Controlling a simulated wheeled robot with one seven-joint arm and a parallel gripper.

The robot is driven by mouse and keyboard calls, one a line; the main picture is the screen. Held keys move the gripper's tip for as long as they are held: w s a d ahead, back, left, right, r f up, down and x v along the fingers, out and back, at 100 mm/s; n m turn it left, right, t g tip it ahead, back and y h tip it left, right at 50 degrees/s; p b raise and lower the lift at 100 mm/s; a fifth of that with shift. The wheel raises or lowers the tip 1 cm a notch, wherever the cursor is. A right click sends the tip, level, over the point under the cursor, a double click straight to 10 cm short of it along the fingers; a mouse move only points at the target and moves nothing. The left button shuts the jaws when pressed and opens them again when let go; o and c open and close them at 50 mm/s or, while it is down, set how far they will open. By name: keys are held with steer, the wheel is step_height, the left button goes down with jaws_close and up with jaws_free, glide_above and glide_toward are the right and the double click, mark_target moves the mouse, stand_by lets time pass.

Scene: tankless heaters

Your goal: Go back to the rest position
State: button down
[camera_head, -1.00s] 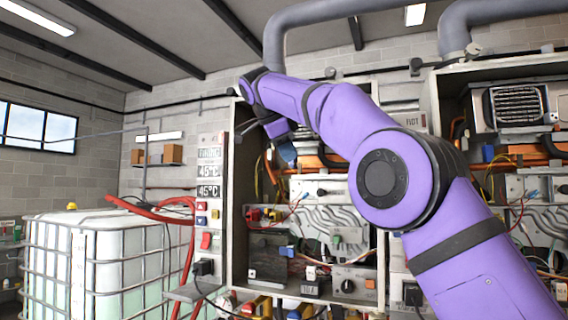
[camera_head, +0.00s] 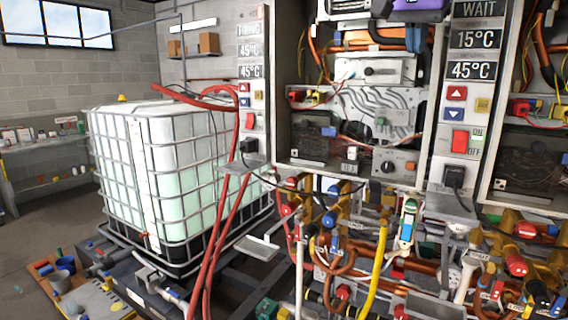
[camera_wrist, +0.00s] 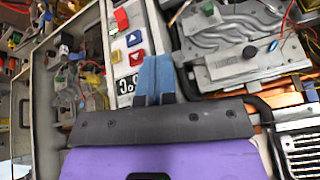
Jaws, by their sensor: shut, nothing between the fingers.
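My gripper (camera_wrist: 155,66) shows in the wrist view as two blue fingers pressed together, shut and empty. It points toward the control panel (camera_wrist: 128,42) with red and blue buttons, apparently in front of it; I cannot tell the gap.
A caged white tank (camera_head: 170,185) stands at left. Red hoses (camera_head: 232,190) run down beside it. Pipes and valves (camera_head: 350,235) crowd below the cabinets. Bare floor (camera_head: 45,210) shows at far left.

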steer(key=s+d+f+n+y, duration=0.1)
steer(key=s+d+f+n, duration=0.2)
steer(key=s+f, duration=1)
steer(key=s+d+f+n+y, duration=0.2)
steer(key=s+f+n, duration=0.4)
steer(key=s+f, duration=0.7)
steer(key=shift+d+t, duration=0.3)
steer(key=shift+d, duration=0.15)
steer(key=shift+s, duration=0.1)
